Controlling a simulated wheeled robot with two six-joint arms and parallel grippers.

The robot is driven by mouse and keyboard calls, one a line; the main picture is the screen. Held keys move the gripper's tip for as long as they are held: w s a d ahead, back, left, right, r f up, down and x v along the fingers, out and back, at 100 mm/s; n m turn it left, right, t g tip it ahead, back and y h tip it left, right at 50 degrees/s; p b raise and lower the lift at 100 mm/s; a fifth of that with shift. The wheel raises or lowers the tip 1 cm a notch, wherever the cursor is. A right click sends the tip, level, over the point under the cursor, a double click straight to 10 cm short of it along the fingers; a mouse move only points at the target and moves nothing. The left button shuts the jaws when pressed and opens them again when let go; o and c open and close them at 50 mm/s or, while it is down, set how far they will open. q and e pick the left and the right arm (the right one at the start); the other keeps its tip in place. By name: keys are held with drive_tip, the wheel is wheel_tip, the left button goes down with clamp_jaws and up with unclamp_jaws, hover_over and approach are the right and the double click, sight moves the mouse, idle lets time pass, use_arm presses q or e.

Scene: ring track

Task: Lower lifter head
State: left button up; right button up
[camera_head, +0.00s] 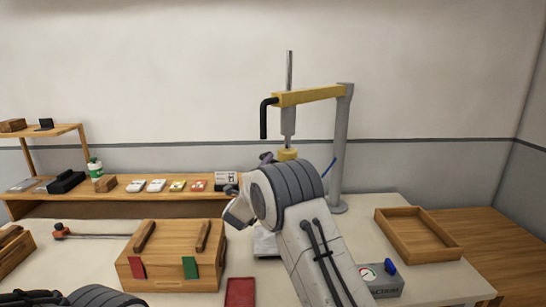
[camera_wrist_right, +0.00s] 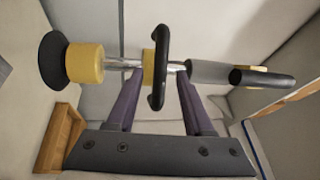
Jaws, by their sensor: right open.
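The lifter has a grey post (camera_head: 342,150), a yellow arm (camera_head: 308,96) and a thin metal rod (camera_head: 289,70) standing upright through it. A black crank handle (camera_head: 264,122) hangs at the arm's left end. Below the arm is a yellow collar (camera_head: 287,154). The wrist view shows the lifter head lying sideways, with a black cup (camera_wrist_right: 53,60), a yellow block (camera_wrist_right: 85,63) and a black bar handle (camera_wrist_right: 160,68) across the rod. My right gripper (camera_wrist_right: 158,78) is open, its purple fingers on either side of the bar handle. My left gripper is out of view.
A wooden box (camera_head: 170,270) with red and green tabs stands front left. A wooden tray (camera_head: 417,234) lies right of the post, with a grey gauge box (camera_head: 380,281) nearer. A red pad (camera_head: 240,292) lies in front. A shelf (camera_head: 150,196) with small items runs behind.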

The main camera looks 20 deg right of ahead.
sight(273, 161)
drive_tip(key=shift+p+x, duration=0.45)
drive_tip(key=shift+x, duration=1.2)
drive_tip(key=shift+c, duration=0.4)
clamp_jaws()
drive_tip(key=shift+f, duration=0.1)
